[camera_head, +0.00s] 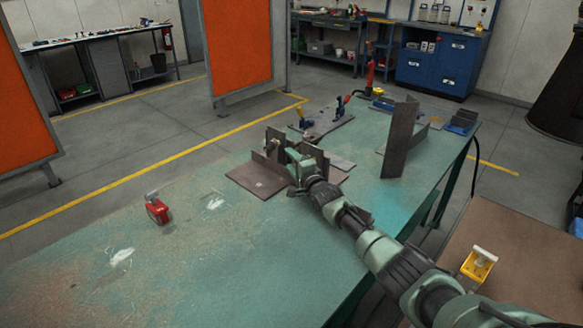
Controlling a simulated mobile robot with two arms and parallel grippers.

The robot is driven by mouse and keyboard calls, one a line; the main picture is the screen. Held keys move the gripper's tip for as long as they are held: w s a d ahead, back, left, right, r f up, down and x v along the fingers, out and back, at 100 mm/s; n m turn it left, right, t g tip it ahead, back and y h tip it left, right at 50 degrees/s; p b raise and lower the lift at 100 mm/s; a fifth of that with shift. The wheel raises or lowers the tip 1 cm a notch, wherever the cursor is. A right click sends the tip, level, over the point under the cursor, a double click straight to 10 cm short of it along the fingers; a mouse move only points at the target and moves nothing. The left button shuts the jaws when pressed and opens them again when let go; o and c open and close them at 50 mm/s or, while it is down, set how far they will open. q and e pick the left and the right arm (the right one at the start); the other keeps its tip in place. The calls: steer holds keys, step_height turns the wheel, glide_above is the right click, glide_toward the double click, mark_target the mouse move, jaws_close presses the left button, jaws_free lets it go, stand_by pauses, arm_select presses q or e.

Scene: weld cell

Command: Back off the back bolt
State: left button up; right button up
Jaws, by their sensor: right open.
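A fixture of brown steel plates (252,182) sits on the green worktable (215,262), with a flat base plate and upright plates. My right gripper (284,153) is at this fixture, between its upright plates, with its arm reaching in from the lower right. It is open. A small pale metal part (272,145) shows beside the fingers; it may be a bolt, but it is too small to tell. The back bolt cannot be made out for certain, and the gripper and plates hide part of the fixture. My left gripper is not in view.
A red block with a grey handle (157,210) stands on the table at the left. A plate with toggle clamps (321,122) lies behind the fixture, and a tall steel angle (401,140) stands to the right. The front left of the table is clear.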

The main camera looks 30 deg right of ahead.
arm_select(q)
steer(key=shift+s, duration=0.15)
arm_select(e)
jaws_close()
steer(key=n+g+p, duration=0.1)
steer(key=g+p, duration=0.1)
steer(key=p, duration=0.1)
steer(key=f+g+p, duration=0.1)
steer(key=g+p, duration=0.2)
steer(key=shift+s+n, duration=0.15)
steer(key=shift+n, duration=0.25)
arm_select(q)
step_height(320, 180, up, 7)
steer(key=p, duration=0.1)
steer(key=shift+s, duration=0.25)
arm_select(e)
steer(key=shift+s+d+f+g+h, duration=0.15)
steer(key=shift+f+g+h, duration=0.15)
steer(key=shift+g, duration=0.6)
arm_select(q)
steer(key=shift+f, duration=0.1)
arm_select(e)
jaws_free()
